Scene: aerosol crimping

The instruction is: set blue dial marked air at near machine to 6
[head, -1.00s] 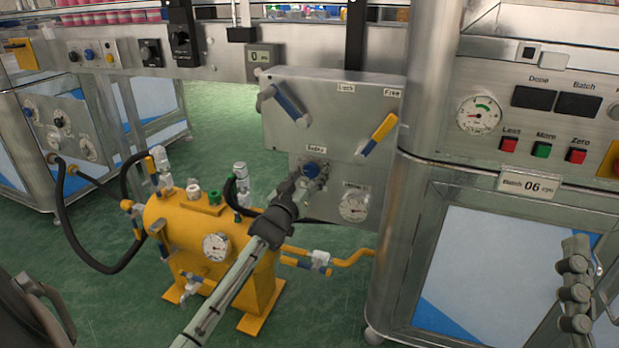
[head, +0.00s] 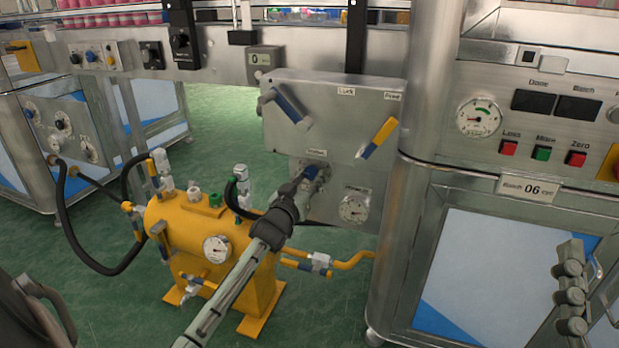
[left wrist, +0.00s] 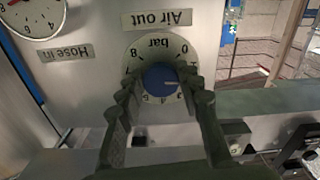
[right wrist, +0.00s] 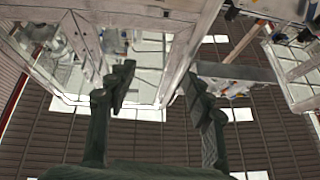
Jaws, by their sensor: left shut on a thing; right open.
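The blue dial (left wrist: 162,82) has a round scale marked bar and a label reading Air out; the left wrist view shows it upside down. A pale mark on the dial points to the right of that picture, toward the low-number side; the exact number is unclear. In the head view the dial (head: 311,172) is on the grey panel below the levers. My left gripper (left wrist: 163,85) is shut on the dial, one finger on each side; it also shows in the head view (head: 308,178). My right gripper (right wrist: 158,80) is open and empty.
A gauge (head: 354,208) labelled Hose in is beside the dial. Two levers, one blue (head: 287,107) and one yellow and blue (head: 380,138), are above. A yellow tank (head: 210,240) with hoses stands below left. A steel cabinet (head: 480,260) stands at right.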

